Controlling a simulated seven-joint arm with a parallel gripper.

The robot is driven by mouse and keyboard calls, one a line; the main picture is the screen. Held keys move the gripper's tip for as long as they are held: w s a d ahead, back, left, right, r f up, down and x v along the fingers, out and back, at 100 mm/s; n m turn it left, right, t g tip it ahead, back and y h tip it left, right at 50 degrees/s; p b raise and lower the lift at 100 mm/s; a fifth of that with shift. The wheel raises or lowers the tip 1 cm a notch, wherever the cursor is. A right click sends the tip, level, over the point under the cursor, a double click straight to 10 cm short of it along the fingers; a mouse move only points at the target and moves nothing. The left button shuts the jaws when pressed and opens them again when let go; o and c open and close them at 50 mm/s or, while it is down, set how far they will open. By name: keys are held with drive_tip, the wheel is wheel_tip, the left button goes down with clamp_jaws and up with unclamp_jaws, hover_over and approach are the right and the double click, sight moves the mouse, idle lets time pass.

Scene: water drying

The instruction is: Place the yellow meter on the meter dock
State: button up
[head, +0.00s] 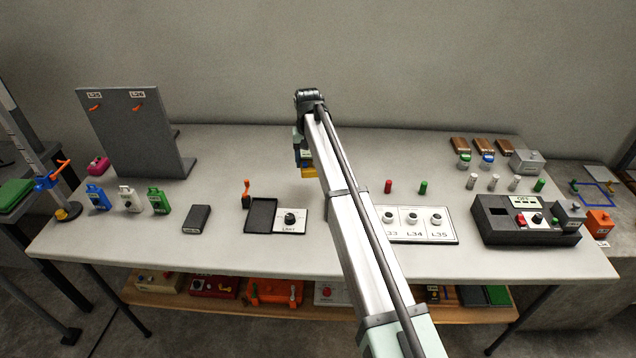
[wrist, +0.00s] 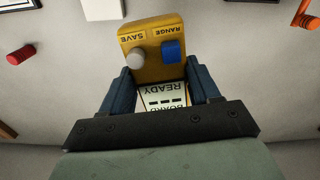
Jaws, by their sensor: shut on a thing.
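The yellow meter (wrist: 152,48) is between the two blue fingers of my gripper (wrist: 163,92), which is shut on it. It has a grey round knob, a blue block and the words SAVE and RANGE. A white READY display panel shows between the fingers. In the head view the meter (head: 308,171) is a small yellow patch under my gripper (head: 304,158), above the middle of the table and partly hidden by my arm. I cannot tell for sure which thing is the meter dock; a shallow black tray (head: 260,228) lies beside a white knob panel (head: 291,229).
An orange lever (head: 247,192) stands behind the tray. Red (head: 388,186) and green (head: 423,187) pegs stand right of my arm, behind a three-knob panel (head: 430,237). A black console (head: 490,232) is at the right. A grey upright board (head: 135,130) stands at the left.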

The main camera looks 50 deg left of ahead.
sight(309, 187)
drive_tip(key=shift+w+a+r+m, duration=0.1)
drive_tip(key=shift+w+a+m, duration=0.15)
drive_tip(key=shift+a, duration=0.3)
drive_tip(key=shift+w+a+m, duration=0.15)
drive_tip(key=shift+w+a, duration=0.2)
drive_tip(key=shift+a, duration=0.15)
drive_tip(key=shift+s+d+m, duration=0.15)
drive_tip(key=shift+d+m, duration=0.2)
drive_tip(key=shift+m, duration=0.05)
drive_tip(key=shift+f, duration=5.05)
drive_tip(key=shift+f, duration=0.1)
drive_tip(key=o, duration=1.4)
drive_tip(key=shift+c, duration=0.2)
wheel_tip(309, 187, up, 12)
drive_tip(key=shift+r, duration=0.15)
